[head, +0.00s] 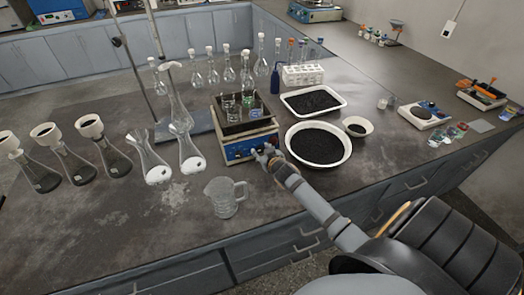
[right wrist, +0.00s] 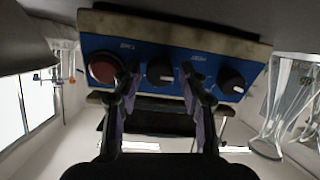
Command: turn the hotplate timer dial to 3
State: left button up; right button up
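The hotplate (head: 232,150) stands on the dark bench, its blue front panel facing the bench's near edge, with beakers on top. My right gripper (head: 262,152) is at the right part of that panel and hides some of it. In the right wrist view the panel appears upside down, with a red round knob (right wrist: 103,67), a black middle dial (right wrist: 160,72) and another black dial (right wrist: 231,80). My right gripper (right wrist: 159,78) is open, its fingers on either side of the middle dial, with visible gaps. The labels and dial setting are too small to read. My left gripper is out of view.
A glass beaker (head: 224,197) stands in front of the hotplate. A round white dish (head: 318,163) of dark grains and a white tray (head: 330,110) lie close on the right. The bench front left of the beaker is clear.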

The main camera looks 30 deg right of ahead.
grip_shut()
